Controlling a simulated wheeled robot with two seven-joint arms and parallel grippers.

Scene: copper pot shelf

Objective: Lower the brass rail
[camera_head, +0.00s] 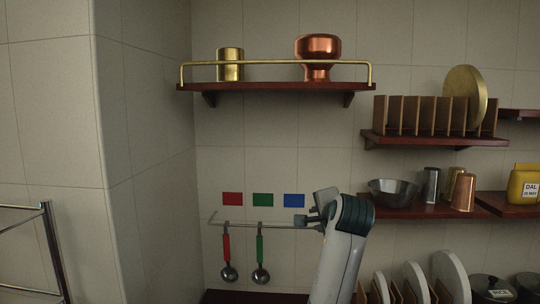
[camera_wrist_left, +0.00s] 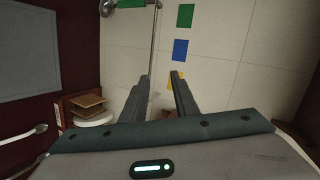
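The brass rail (camera_head: 270,62) stands raised along the front of the upper dark-red shelf (camera_head: 270,87), its bent ends coming down at the shelf's two sides. Behind it stand a brass pot (camera_head: 230,70) and a copper pot (camera_head: 318,47). My left gripper (camera_head: 305,216) is well below the shelf, by the right part of the hanging rod. In the left wrist view its two fingers (camera_wrist_left: 161,77) are apart, with no object clearly held. The rod passes close to the left-hand finger; contact cannot be told. My right gripper is not in view.
A hanging rod (camera_head: 245,224) carries a red-handled and a green-handled ladle. Colored squares (camera_head: 263,200) are on the wall above it. At right are a plate rack (camera_head: 435,115) and a shelf with a metal bowl (camera_head: 393,192) and cups.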

